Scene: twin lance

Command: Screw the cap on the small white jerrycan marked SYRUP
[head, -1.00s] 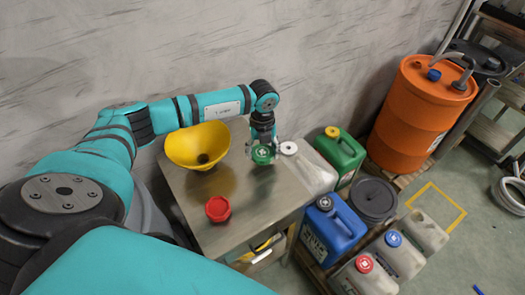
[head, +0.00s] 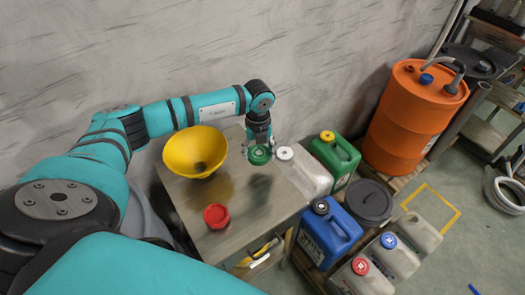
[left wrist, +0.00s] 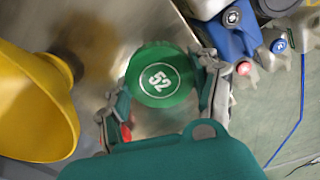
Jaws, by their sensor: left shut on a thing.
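My left gripper (head: 258,144) is shut on a green round cap (head: 259,155), held over the metal table near its right side. In the left wrist view the cap (left wrist: 160,78) shows the number 52 on top, between the two fingers. A small white jerrycan (head: 309,178) with a pale round top stands just right of the cap, by the table's right edge. Its marking cannot be read, so I cannot tell whether it says SYRUP. Other whitish jerrycans stand lower right. My right gripper is not in view.
A yellow funnel-like bowl (head: 195,152) and a red cap (head: 216,215) are on the metal table (head: 240,230). A green jerrycan (head: 335,160), a blue jerrycan (head: 330,232), a dark-lidded bucket (head: 369,202) and an orange drum (head: 412,115) stand to the right.

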